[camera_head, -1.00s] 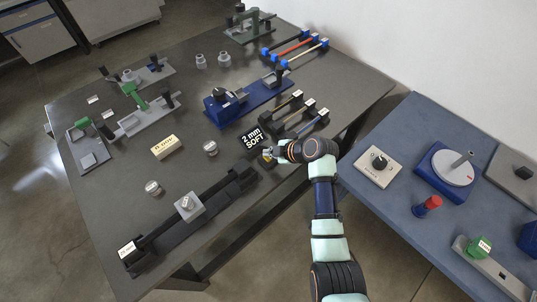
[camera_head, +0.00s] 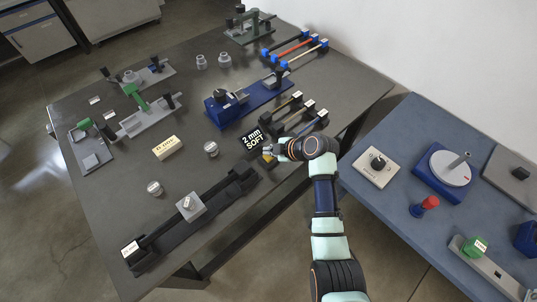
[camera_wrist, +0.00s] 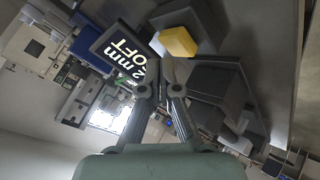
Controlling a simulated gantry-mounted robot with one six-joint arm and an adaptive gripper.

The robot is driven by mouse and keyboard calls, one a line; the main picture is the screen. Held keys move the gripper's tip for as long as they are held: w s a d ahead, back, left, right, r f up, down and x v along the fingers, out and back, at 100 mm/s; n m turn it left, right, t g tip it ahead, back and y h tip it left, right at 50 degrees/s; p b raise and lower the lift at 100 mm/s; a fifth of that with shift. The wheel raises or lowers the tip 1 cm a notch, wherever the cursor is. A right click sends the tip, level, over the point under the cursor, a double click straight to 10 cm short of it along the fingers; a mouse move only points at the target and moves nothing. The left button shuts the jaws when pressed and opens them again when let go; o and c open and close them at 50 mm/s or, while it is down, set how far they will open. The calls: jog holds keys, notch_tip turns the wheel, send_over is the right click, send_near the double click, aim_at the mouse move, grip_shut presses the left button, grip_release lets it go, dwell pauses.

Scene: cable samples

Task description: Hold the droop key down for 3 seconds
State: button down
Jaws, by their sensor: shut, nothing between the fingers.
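The droop key appears to be the yellow block (camera_wrist: 179,41) on a dark grey base (camera_wrist: 190,18) in the wrist view. In the head view a small yellow patch (camera_head: 268,158) shows at my gripper (camera_head: 271,152), mostly covered by it. In the wrist view my gripper (camera_wrist: 163,66) is shut and empty, its fingertips close to the yellow block's near edge. I cannot tell whether they touch it or whether the key is pressed down. A black display (camera_head: 252,139) beside it reads "2 mm SOFT"; it also shows in the wrist view (camera_wrist: 124,47).
A long black rail fixture (camera_head: 190,222) with a grey block lies left of my gripper. Cable samples on dark holders (camera_head: 297,115) stand just behind it. A blue fixture (camera_head: 243,103) stands farther back. A blue side table (camera_head: 405,190) is at the right.

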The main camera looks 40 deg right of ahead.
aim_at(270, 157)
jog(key=shift+r+p, duration=1.9)
jog(key=shift+r, duration=0.7)
jog(key=shift+f, duration=0.1)
